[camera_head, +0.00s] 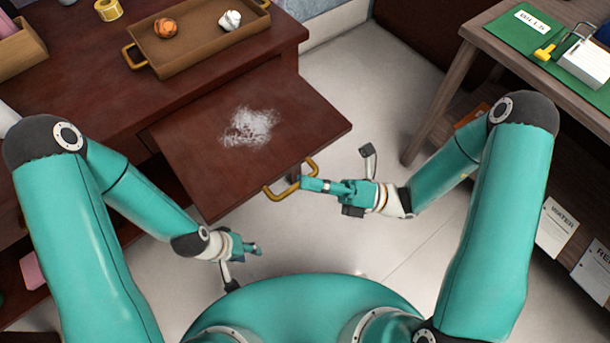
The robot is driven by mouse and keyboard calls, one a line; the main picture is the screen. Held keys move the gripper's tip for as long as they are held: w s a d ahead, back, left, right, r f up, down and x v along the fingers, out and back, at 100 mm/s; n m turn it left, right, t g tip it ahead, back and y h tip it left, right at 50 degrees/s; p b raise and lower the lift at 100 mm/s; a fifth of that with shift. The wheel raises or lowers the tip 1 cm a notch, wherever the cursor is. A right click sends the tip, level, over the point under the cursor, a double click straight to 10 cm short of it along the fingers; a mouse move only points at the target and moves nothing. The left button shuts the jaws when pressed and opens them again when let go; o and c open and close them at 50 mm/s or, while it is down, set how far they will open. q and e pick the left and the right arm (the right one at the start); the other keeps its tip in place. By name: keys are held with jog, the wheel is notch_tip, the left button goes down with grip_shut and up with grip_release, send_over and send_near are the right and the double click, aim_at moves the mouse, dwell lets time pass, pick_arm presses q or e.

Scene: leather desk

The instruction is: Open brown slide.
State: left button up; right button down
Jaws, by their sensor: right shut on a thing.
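The brown slide (290,105) is a flat reddish-brown board standing well out from under the desk top. A brass handle (284,191) is on its front edge. My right gripper (306,184) is at the right part of this handle, shut on it. My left gripper (256,249) hangs over the floor in front of the slide's near corner, apart from it. Its fingers are small and seen from above, so I cannot tell whether they are open.
White powder (250,126) lies on the slide. A second table (478,32) stands at the right. Bare floor (350,80) lies between the slide and that table.

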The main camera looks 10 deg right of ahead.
jog(key=shift+f, duration=0.15)
jog(key=c, duration=1.2)
grip_release()
jog(key=shift+a, duration=0.1)
jog(key=v, duration=1.2)
